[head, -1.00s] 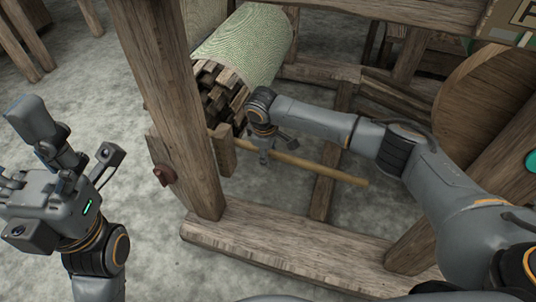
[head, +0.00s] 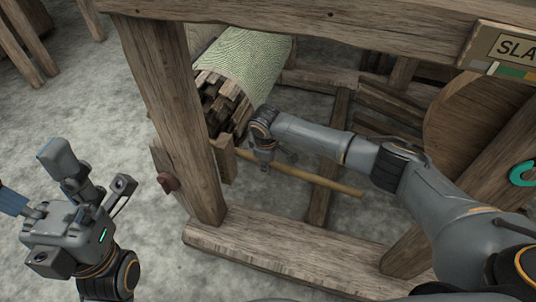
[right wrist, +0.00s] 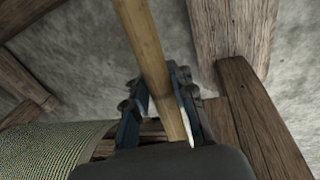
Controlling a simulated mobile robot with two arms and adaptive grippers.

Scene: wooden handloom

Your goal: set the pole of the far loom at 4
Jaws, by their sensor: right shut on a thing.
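The pole (head: 325,182) is a slim, light wooden rod low inside the loom frame (head: 175,110). Its right end is free in the head view; its left part runs behind my right gripper towards a short wooden upright (head: 227,163). My right gripper (head: 265,168) is shut on the pole, which also shows between its fingers in the right wrist view (right wrist: 150,50). No number 4 is legible. My left gripper (head: 30,208) is off to the left, outside the frame and away from the pole; its fingers are partly cut off.
A roll of green-white cloth (head: 250,65) over wooden slats lies beyond my right gripper. A thick bottom beam (head: 290,250) crosses in front. A wooden disc (head: 465,115) and a partly cut-off sign (head: 505,48) stand at right. Bare floor lies at left.

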